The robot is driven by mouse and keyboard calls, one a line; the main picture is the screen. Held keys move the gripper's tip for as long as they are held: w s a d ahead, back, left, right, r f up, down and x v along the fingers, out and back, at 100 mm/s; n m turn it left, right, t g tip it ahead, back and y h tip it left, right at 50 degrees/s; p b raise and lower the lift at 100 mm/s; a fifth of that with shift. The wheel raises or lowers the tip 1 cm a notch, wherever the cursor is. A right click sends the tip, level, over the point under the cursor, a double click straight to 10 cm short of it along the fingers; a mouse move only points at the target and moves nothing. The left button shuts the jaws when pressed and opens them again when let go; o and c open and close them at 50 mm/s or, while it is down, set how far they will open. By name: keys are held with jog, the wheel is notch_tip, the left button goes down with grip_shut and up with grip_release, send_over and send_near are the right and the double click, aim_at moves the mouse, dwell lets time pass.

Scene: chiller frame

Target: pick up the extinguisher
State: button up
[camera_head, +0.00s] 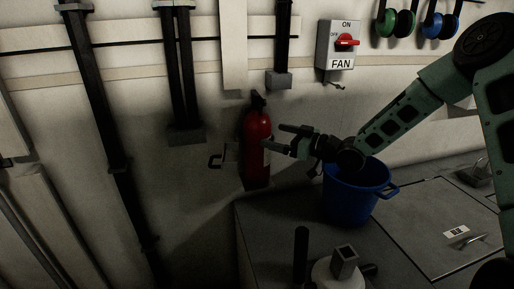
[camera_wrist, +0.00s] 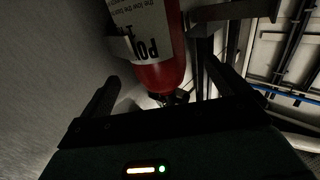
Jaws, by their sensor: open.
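The red fire extinguisher (camera_head: 257,150) stands upright against the wall, with a black valve at its top. My gripper (camera_head: 276,139) is close to its right side, near mid-height, with its fingers pointing left at it. In the wrist view the extinguisher (camera_wrist: 162,45) shows its red body and white label ahead of my open fingers (camera_wrist: 170,90). The jaws look empty. I cannot tell whether a fingertip touches the extinguisher.
A blue bucket (camera_head: 349,201) stands under my wrist on the grey top. A fan switch box (camera_head: 336,47) and ear defenders (camera_head: 396,22) are on the wall above. Dark vertical pipes (camera_head: 180,70) run down the wall at left.

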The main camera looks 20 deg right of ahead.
aim_at(268, 135)
jog(key=shift+f+p+x, duration=0.2)
jog(key=shift+p+x, duration=0.05)
jog(key=shift+x, duration=1.2)
jog(key=shift+f+p+x, duration=0.2)
jog(key=shift+x, duration=1.3)
jog(key=shift+s+a, duration=0.15)
jog(key=shift+s, duration=0.1)
jog(key=c, duration=1.8)
jog(key=shift+r, duration=0.2)
jog(key=shift+c, duration=1.2)
jog(key=shift+w, duration=0.1)
